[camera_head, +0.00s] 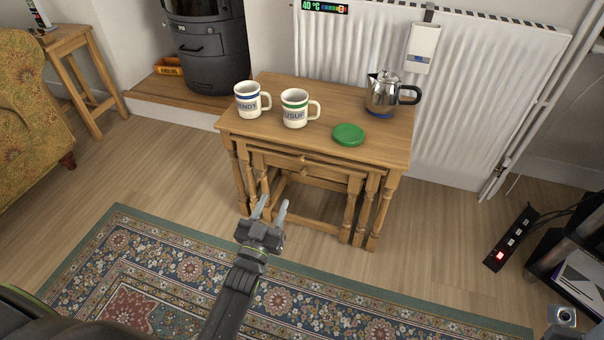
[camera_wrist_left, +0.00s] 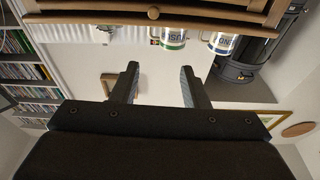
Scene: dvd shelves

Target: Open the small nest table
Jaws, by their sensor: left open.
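The wooden nest of tables (camera_head: 335,130) stands against the radiator, with smaller tables tucked under the largest one. The small nest table (camera_head: 320,172) sits inside, below the big top. A round wooden knob (camera_wrist_left: 153,13) shows on a wooden front at the top of the left wrist view, which looks upside down. My left gripper (camera_head: 272,202) is open and empty, in front of the nest's left part and apart from it. Its two fingers (camera_wrist_left: 159,70) also show in the left wrist view, pointing toward the wooden front with a gap between. My right gripper is not in view.
Two mugs (camera_head: 294,110) (camera_head: 248,101), a green disc (camera_head: 348,134) and a metal kettle (camera_head: 382,95) stand on the largest top. A patterned rug (camera_head: 190,260) lies in front. Bare floor (camera_head: 430,235) is clear at the right, before a power strip (camera_head: 511,237).

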